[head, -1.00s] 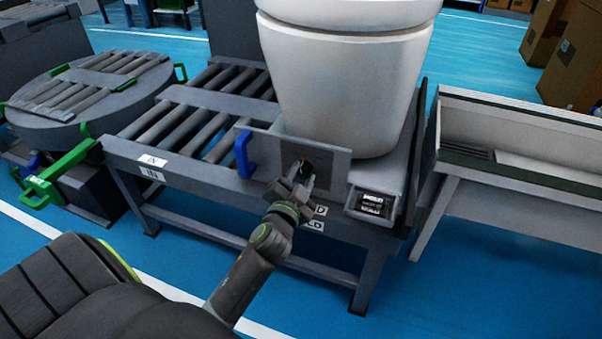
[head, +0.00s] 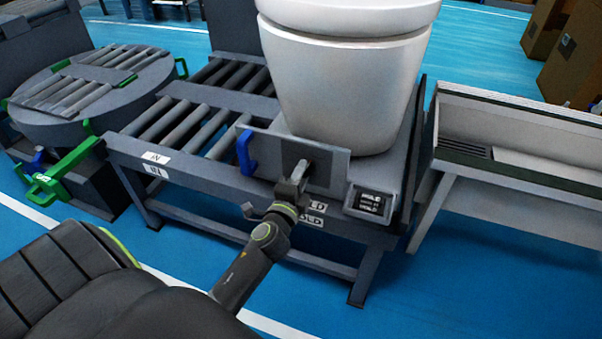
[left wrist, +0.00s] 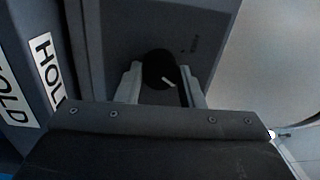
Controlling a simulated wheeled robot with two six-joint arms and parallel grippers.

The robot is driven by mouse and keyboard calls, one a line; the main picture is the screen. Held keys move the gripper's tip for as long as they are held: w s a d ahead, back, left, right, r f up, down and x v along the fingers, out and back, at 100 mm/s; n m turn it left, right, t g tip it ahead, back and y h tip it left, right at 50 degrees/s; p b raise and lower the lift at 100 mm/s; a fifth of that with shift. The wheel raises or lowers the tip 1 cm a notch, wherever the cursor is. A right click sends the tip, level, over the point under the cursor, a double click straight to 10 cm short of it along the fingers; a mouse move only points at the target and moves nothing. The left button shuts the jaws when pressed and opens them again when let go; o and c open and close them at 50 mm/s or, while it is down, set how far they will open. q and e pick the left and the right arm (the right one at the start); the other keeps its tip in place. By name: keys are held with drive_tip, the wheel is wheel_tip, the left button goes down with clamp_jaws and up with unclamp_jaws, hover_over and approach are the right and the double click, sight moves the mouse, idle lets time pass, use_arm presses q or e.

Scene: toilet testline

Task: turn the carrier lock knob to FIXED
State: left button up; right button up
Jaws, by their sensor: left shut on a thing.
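The carrier lock knob (left wrist: 157,66) is round and black with a white pointer mark, on a grey panel. In the left wrist view the mark points to the lower right. My left gripper (left wrist: 162,88) is shut on the knob, one finger on each side. In the head view my left gripper (head: 300,170) meets the grey panel (head: 331,172) below the white toilet (head: 345,95), and hides most of the knob. Small marks beside the knob are too small to read. My right gripper is not in view.
A blue handle (head: 245,154) stands left of the panel. A small display (head: 369,203) sits to its right. HOLD labels (left wrist: 45,68) are beside the panel. A roller conveyor (head: 185,130) lies left, a white trough (head: 520,150) right. Blue floor in front is open.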

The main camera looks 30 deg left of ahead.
use_arm(q)
drive_tip(key=shift+m, duration=0.7)
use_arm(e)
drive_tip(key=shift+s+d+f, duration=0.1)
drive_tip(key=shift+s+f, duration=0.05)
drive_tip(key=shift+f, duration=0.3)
use_arm(q)
drive_tip(key=o, duration=1)
